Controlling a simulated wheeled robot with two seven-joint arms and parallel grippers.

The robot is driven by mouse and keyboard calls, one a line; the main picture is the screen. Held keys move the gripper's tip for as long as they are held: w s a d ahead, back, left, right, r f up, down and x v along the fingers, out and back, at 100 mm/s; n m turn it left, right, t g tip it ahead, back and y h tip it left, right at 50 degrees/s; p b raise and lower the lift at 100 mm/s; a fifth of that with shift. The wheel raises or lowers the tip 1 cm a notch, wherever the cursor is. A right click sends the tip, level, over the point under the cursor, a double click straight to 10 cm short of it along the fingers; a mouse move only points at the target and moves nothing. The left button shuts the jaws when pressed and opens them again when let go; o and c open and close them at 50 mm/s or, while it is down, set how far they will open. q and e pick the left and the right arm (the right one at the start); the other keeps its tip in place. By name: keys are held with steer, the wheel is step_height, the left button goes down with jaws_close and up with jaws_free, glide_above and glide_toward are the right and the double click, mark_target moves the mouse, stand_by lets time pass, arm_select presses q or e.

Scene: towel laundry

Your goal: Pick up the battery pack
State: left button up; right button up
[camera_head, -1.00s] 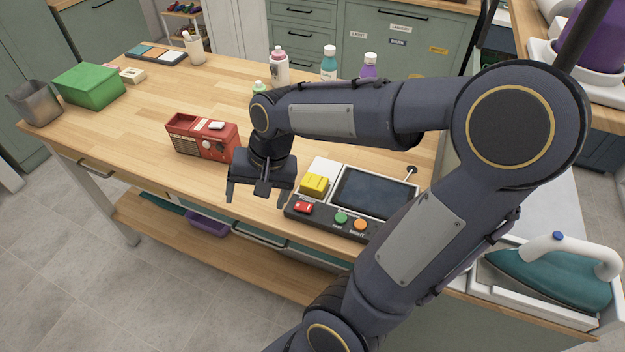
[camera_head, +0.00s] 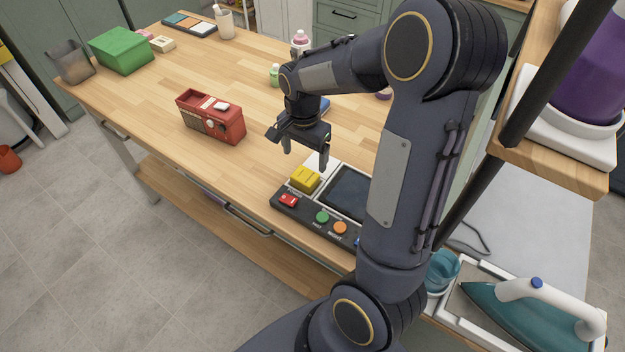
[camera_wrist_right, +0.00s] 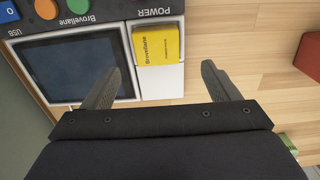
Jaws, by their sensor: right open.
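The battery pack appears to be the yellow block (camera_head: 305,178) on a white pad at the left end of the dark control panel. It also shows in the right wrist view (camera_wrist_right: 158,44), with "Brovellane" printed on it. My right gripper (camera_head: 305,156) is open and empty, above and just behind the pack. In the right wrist view its fingers (camera_wrist_right: 161,72) are apart, with the pack beyond the gap between them, not touched. My left gripper is not in view.
The control panel (camera_head: 309,216) has a red switch (camera_head: 288,200), green and orange buttons and a dark screen (camera_head: 347,190). A red box-like device (camera_head: 211,118) stands to the left. The wooden table (camera_head: 170,75) is clear between it and the green box (camera_head: 122,50). An iron (camera_head: 520,315) sits at lower right.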

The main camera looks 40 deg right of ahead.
mark_target(305, 175)
steer(key=f+b, duration=0.1)
steer(key=f, duration=0.1)
steer(key=f+b, duration=0.3)
steer(key=f, duration=0.1)
steer(key=shift+s+a+f+b, duration=0.1)
steer(key=shift+s+a+b, duration=0.2)
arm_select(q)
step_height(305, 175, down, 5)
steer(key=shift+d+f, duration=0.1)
arm_select(e)
steer(key=shift+c, duration=0.3)
